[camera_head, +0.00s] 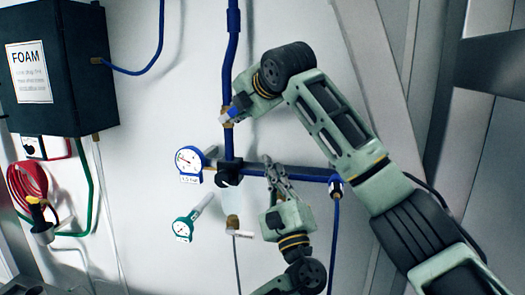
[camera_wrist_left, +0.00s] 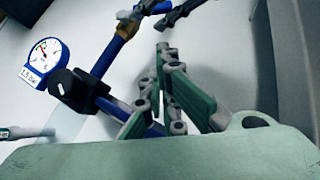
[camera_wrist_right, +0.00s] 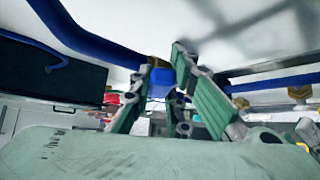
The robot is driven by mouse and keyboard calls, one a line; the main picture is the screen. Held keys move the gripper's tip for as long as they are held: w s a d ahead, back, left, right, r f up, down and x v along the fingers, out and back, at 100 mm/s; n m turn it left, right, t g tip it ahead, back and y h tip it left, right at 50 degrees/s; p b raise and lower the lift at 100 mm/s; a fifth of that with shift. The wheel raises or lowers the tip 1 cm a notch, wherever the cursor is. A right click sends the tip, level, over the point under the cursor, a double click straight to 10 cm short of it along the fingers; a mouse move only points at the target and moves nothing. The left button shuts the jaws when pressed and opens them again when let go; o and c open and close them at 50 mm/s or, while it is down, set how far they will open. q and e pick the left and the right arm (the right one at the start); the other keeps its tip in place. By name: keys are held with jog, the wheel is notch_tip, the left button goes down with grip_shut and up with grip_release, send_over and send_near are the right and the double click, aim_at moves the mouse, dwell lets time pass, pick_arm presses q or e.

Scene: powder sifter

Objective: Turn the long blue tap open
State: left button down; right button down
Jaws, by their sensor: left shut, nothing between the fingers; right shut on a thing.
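The blue tap handle (camera_head: 228,114) sits at a brass valve on the vertical blue pipe (camera_head: 229,75). My right gripper (camera_head: 236,108) is shut on the handle. In the right wrist view the blue handle (camera_wrist_right: 161,84) shows between the fingers, with brass just above it; part of it is hidden by the fingers. My left gripper (camera_head: 270,168) is shut and empty, lower down in front of the horizontal blue pipe (camera_head: 307,173). In the left wrist view its closed fingers (camera_wrist_left: 165,70) point up, apart from the brass valve (camera_wrist_left: 128,26).
A blue-rimmed gauge (camera_head: 189,159) stands left of a black pipe joint (camera_head: 229,174); a green gauge (camera_head: 184,227) is below. A lower white-handled tap (camera_head: 241,234) hangs near my left gripper. A dark FOAM box (camera_head: 62,65) and a red hose (camera_head: 27,188) are at left.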

jog(key=shift+r, duration=0.2)
pick_arm(q)
jog(key=s+a+r+x, duration=0.1)
jog(key=a+x, duration=0.1)
jog(key=x, duration=1)
jog(key=shift+s+r, duration=0.2)
jog(key=shift+s, duration=0.05)
jog(key=shift+a+r, duration=0.15)
jog(key=shift+r, duration=0.5)
pick_arm(e)
jog(key=shift+d, duration=0.1)
jog(key=c, duration=1.6)
grip_release()
jog(key=shift+f, duration=0.15)
jog(key=shift+c, duration=0.2)
pick_arm(q)
jog(key=shift+a, duration=0.2)
pick_arm(e)
jog(key=shift+f, duration=0.1)
jog(key=shift+d, duration=0.15)
